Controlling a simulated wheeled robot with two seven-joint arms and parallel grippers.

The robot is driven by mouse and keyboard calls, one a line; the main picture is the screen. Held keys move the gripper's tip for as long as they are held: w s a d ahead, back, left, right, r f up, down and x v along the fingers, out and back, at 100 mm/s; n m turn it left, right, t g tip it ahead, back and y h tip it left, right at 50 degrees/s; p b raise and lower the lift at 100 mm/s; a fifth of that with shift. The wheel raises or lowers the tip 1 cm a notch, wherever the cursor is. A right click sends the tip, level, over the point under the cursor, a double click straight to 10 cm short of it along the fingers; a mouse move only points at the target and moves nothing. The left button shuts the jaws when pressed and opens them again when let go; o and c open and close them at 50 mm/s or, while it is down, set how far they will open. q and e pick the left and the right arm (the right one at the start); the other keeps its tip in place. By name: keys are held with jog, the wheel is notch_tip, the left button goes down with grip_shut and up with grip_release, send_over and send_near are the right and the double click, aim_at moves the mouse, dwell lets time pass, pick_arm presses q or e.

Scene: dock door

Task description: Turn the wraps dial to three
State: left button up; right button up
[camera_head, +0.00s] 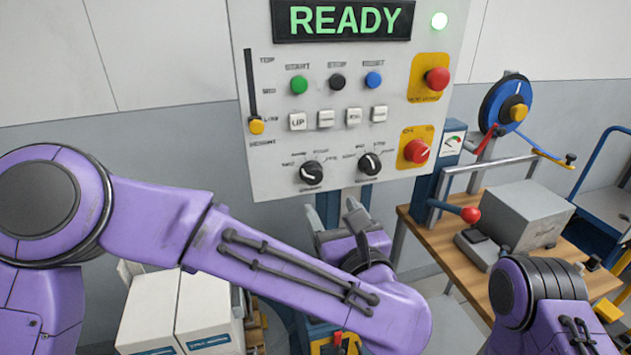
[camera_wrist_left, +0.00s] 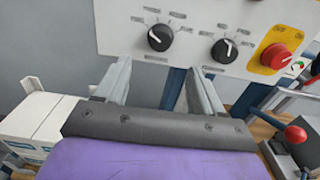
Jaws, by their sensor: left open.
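The grey control panel (camera_head: 270,170) carries two black dials low down, a left dial (camera_head: 312,173) and a right dial (camera_head: 369,163). Their labels are too small for me to tell which is wraps. In the left wrist view, the left dial (camera_wrist_left: 159,38) has its white mark toward the upper left; the right dial (camera_wrist_left: 224,50) has its mark near the top. My left gripper (camera_head: 332,210) is open and empty just below the panel, apart from both dials. Its two fingers (camera_wrist_left: 158,68) point up toward the dial row, with the left dial roughly between them. My right gripper is out of view.
A red knob (camera_head: 416,151) on a yellow plate sits right of the dials. Buttons and a yellow slider (camera_head: 256,125) are above. A wooden bench (camera_head: 430,240) with a red-knobbed lever (camera_head: 470,214) stands at right. White boxes (camera_head: 190,305) are below left.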

aim_at(314, 178)
pick_arm(q)
jog(key=p+x, duration=0.4)
jog(key=x, duration=0.5)
jog(key=shift+w+a, duration=0.15)
jog(key=shift+w, duration=0.5)
jog(key=c, duration=1.1)
